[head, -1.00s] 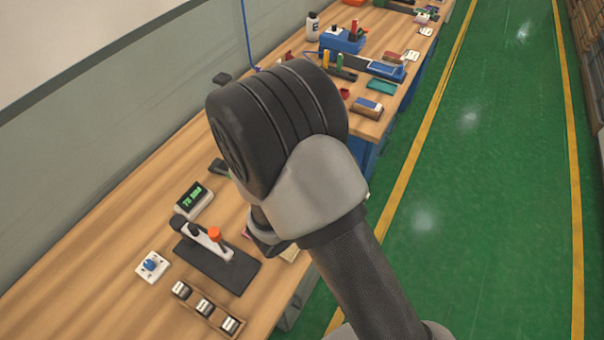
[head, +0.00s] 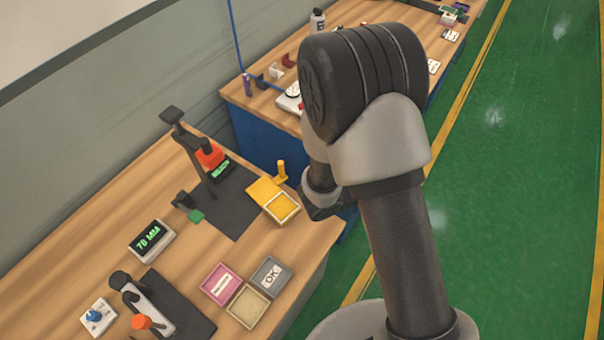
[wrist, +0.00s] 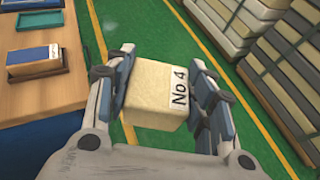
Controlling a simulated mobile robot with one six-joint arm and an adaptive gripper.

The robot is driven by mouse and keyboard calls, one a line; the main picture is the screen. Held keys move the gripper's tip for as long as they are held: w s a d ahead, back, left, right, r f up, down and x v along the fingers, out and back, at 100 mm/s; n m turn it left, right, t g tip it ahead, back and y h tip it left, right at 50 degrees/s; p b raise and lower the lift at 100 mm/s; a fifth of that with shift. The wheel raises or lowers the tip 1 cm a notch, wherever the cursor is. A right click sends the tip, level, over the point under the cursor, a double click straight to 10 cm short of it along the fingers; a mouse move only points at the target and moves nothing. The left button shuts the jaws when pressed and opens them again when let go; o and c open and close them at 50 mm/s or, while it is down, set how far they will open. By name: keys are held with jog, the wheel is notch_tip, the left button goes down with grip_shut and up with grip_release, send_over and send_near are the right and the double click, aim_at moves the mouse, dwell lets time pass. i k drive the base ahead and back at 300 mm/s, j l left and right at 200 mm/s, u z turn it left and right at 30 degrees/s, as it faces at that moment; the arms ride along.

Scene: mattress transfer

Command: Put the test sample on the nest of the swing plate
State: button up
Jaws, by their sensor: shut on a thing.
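The test sample (wrist: 158,92), a cream foam block labelled "No 4", is between the two fingers of my gripper (wrist: 163,78) in the wrist view. My gripper is shut on its sides, over green floor. In the head view the sample is hidden behind my arm. The yellow swing plate (head: 263,190) lies at the front edge of the dark base of a test stand (head: 203,160) with an orange head. Its square, light-rimmed nest (head: 283,208) looks empty and juts towards the aisle. A yellow post (head: 281,171) stands beside it.
Pink (head: 221,284), grey "OK" (head: 270,276) and beige (head: 248,306) trays sit at the bench's front edge. A "70 MM" display (head: 151,241) and a lever device (head: 155,310) stand left. A gap separates a second, blue-sided bench (head: 262,140). The green aisle (head: 490,220) is clear.

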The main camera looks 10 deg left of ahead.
aim_at(282, 206)
jog(key=i+l, duration=0.25)
jog(key=i, duration=0.25)
jog(key=i+l+u, duration=0.1)
jog(key=i+l, duration=0.15)
jog(key=i, duration=0.3)
jog(key=i+l, duration=0.25)
jog(key=i, duration=0.25)
jog(key=i+l+u, duration=0.1)
jog(key=u, duration=2.2)
jog(key=i+l, duration=0.05)
